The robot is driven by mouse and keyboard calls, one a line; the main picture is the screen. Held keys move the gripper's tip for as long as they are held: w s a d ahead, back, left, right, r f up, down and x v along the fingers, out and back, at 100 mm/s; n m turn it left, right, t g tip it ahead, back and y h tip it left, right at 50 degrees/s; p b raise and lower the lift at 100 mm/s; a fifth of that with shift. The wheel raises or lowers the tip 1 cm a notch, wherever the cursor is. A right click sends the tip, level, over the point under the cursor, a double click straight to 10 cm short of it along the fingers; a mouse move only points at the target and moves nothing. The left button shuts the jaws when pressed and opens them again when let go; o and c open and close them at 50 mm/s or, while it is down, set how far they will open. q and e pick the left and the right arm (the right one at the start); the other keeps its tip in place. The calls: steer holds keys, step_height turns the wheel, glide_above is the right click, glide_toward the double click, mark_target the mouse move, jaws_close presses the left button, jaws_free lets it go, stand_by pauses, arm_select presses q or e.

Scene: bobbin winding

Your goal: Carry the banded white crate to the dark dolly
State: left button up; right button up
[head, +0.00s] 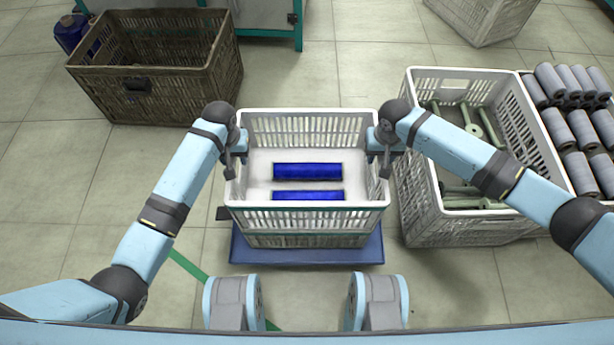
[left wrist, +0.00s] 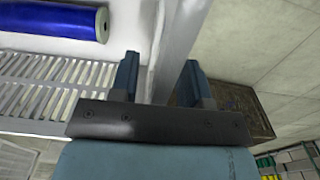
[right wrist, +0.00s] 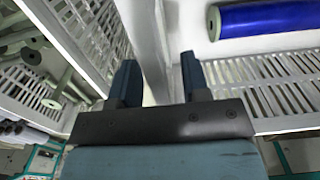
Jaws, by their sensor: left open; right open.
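The banded white crate (head: 308,222), with a green band on its near side, stands upright in the middle of the head view. Two blue rolls (head: 308,171) lie inside it. A flat dark blue platform (head: 306,255) shows under its near side; I cannot tell whether the crate rests on it or if it is the dolly. My left gripper (head: 236,165) is open at the crate's left rim, its fingers either side of the wall in the left wrist view (left wrist: 160,65). My right gripper (head: 378,165) is open and straddles the right rim likewise (right wrist: 160,62).
A second white crate (head: 425,215) with green spindles stands close on the right, beside grey rolls (head: 575,130). A brown crate (head: 165,95) stands at the back left.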

arm_select(q)
steer(key=shift+f, duration=0.45)
arm_select(e)
steer(key=shift+f, duration=0.45)
arm_select(q)
jaws_close()
arm_select(e)
jaws_close()
arm_select(q)
steer(key=shift+r, duration=0.1)
arm_select(e)
steer(key=shift+r, duration=0.15)
